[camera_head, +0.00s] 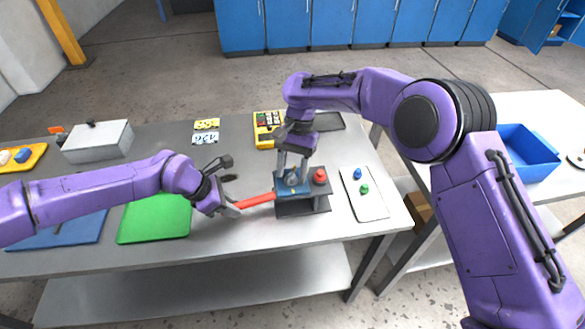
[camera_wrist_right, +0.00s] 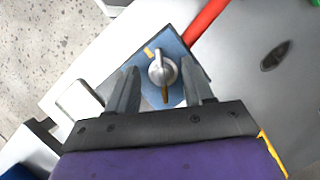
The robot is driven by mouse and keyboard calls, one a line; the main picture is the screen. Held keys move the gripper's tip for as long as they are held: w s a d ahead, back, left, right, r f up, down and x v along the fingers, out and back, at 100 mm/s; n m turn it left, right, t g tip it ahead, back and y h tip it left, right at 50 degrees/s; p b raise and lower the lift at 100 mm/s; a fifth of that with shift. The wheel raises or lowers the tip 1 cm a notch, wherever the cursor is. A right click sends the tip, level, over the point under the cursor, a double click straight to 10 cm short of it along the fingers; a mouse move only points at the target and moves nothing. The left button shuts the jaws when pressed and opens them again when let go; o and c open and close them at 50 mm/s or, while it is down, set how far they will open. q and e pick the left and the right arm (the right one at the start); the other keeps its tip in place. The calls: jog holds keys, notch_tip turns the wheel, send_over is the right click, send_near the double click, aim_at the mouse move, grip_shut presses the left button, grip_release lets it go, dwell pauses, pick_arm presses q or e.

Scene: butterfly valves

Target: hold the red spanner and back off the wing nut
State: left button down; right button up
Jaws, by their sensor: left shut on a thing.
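The red spanner (camera_head: 258,200) lies level, reaching to the blue plate (camera_head: 284,190) on the dark fixture block. My left gripper (camera_head: 234,207) is shut on its left end; the spanner also shows in the right wrist view (camera_wrist_right: 208,20). The wing nut (camera_wrist_right: 162,70) is a silver piece on the blue plate, with an orange-brown wing pointing toward my right gripper. My right gripper (camera_wrist_right: 160,88) is open, pointing down, with one finger on each side of the nut and gaps between. In the head view the right gripper (camera_head: 292,174) partly hides the nut.
A red knob (camera_head: 320,176) stands on the block right beside the plate. A white tray (camera_head: 374,205) with blue and green pieces is to the right. A yellow multimeter-like device (camera_head: 264,140) stands behind. A green mat (camera_head: 140,224) lies left.

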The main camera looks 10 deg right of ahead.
pick_arm(q)
jog(key=shift+s+f, duration=0.1)
jog(key=shift+f, duration=0.15)
jog(key=c, duration=1.2)
grip_release()
jog(key=shift+o, duration=1)
jog(key=shift+w, duration=0.2)
pick_arm(e)
jog(key=v, duration=1.1)
jog(key=shift+w+r, duration=0.25)
jog(key=shift+r, duration=0.1)
pick_arm(q)
jog(key=shift+r, duration=0.15)
pick_arm(e)
jog(key=shift+r, duration=0.1)
pick_arm(q)
notch_tip(320, 180, up, 7)
jog(key=p, duration=0.5)
jog(key=shift+r+p, duration=0.1)
jog(key=shift+p, duration=0.2)
pick_arm(e)
notch_tip(320, 180, up, 5)
jog(key=shift+s+r, duration=0.1)
jog(key=shift+r, duration=0.05)
